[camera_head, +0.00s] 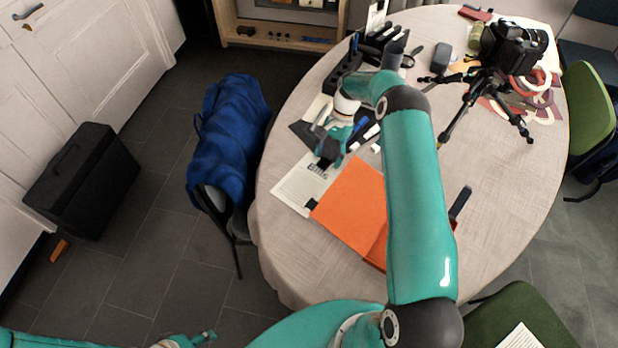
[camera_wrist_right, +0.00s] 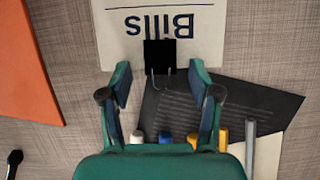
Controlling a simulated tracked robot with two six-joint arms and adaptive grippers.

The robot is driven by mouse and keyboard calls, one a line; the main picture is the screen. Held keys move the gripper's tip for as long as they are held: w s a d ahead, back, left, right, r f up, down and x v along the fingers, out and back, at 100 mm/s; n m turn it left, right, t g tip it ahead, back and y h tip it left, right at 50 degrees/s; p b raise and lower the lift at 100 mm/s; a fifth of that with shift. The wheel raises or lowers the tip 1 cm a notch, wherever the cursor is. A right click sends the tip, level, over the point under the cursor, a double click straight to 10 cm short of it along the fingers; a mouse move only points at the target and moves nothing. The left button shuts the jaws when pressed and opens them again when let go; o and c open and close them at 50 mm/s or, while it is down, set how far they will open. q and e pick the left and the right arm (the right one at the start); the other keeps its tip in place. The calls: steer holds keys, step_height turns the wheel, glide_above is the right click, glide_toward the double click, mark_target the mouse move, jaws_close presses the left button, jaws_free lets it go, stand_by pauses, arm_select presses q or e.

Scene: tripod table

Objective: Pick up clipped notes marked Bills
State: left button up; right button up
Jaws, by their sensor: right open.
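The notes marked Bills (camera_head: 296,187) are a pale sheet lying on the table left of an orange folder. In the right wrist view the notes (camera_wrist_right: 190,35) show the word Bills upside down, with a black binder clip (camera_wrist_right: 160,56) on the near edge. My right gripper (camera_wrist_right: 160,82) is open, its fingertips on either side of the clip and apart from it. In the head view the right gripper (camera_head: 326,160) is over the edge of the notes and hides the clip. My left gripper (camera_head: 188,341) is partly visible at the bottom edge, its jaws unclear.
The orange folder (camera_head: 352,207) lies right of the notes. A dark sheet (camera_wrist_right: 225,108) and several pens lie under and beside my right gripper. A camera on a tripod (camera_head: 490,75) stands at the table's far right. A chair with a blue jacket (camera_head: 230,135) stands at left.

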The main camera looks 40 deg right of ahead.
steer(key=shift+f, duration=0.2)
jaws_close()
steer(key=shift+r, duration=0.1)
